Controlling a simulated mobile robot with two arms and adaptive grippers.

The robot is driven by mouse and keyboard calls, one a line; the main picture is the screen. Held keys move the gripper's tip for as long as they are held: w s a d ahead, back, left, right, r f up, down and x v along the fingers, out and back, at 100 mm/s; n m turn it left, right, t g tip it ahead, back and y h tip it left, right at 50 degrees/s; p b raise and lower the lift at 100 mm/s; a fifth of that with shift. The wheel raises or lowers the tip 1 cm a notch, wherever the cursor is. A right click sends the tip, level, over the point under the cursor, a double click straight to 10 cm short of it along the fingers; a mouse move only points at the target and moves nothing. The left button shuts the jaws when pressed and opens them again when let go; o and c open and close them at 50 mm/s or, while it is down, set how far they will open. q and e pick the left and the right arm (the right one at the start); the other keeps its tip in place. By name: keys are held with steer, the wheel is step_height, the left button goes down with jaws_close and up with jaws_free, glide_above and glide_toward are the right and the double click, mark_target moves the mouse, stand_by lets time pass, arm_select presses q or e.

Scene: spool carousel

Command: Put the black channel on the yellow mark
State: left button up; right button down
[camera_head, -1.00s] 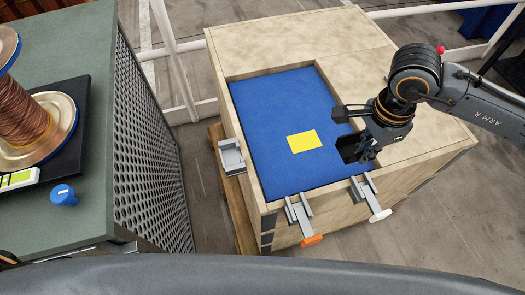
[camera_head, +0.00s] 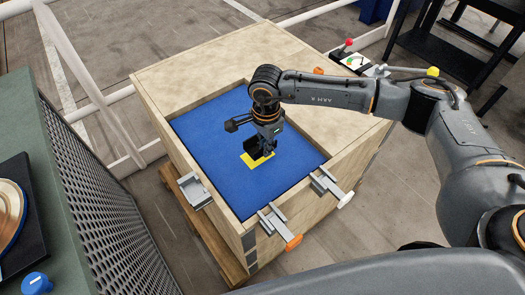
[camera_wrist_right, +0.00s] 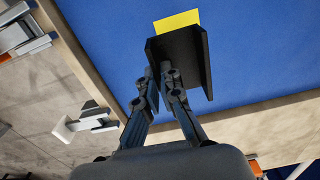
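The black channel (camera_wrist_right: 185,58) is held at the tips of my right gripper (camera_wrist_right: 162,80), which looks shut on one of its walls. In the head view the dark channel (camera_head: 252,157) is below my right gripper (camera_head: 265,145) and covers part of the yellow mark (camera_head: 246,161). In the wrist view the yellow mark (camera_wrist_right: 177,20) shows past the channel's far end. I cannot tell whether the channel touches the blue surface (camera_head: 220,185). My left gripper is not in view.
The blue surface lies inside a wooden frame (camera_head: 195,72). Metal clamps (camera_head: 272,222) sit along its near edges, and another clamp (camera_head: 195,190) is at the left. A green bench (camera_head: 50,262) stands at the left. The blue area around the mark is clear.

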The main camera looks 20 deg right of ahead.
mark_target(263, 161)
steer(key=shift+w+a+f, duration=0.25)
steer(key=shift+w+f, duration=0.2)
steer(key=shift+f, duration=0.25)
step_height(263, 161, down, 3)
steer(key=shift+f, duration=0.2)
steer(key=c, duration=1.5)
jaws_free()
steer(key=shift+r, duration=0.15)
